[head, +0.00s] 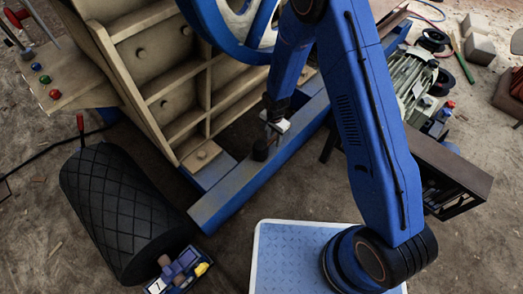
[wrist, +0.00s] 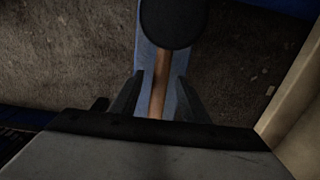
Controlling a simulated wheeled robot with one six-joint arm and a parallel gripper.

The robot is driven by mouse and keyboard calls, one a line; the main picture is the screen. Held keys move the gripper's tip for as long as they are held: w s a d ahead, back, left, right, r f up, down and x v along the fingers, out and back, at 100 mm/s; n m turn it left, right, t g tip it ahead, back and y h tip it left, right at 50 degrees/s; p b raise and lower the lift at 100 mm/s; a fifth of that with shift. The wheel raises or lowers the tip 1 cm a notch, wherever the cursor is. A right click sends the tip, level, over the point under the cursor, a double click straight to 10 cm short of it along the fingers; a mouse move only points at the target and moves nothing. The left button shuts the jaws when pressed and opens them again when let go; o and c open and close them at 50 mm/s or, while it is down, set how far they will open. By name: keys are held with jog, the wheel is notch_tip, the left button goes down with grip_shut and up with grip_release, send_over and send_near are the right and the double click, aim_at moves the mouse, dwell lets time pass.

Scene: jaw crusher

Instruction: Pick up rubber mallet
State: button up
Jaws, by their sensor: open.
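The rubber mallet has a round black head (wrist: 172,22) and a brown wooden handle (wrist: 160,82). In the wrist view, its head is at the top and its handle runs down between the two fingers of my gripper (wrist: 157,98). The fingers are apart, one on each side of the handle, with gaps visible. The handle's lower end is hidden behind the gripper body. In the head view, the black mallet head (head: 261,150) shows at the blue beam (head: 225,196), just below my gripper (head: 273,133). The handle is not clearly visible there.
The beige ribbed crusher wall (head: 160,65) rises close to the left of my gripper. A blue wheel rim (head: 225,45) is behind it. A black patterned roller (head: 115,205) lies at left on the dirt floor. A dark bench (head: 450,165) and machinery stand at right.

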jog(key=shift+f, duration=0.15)
grip_shut()
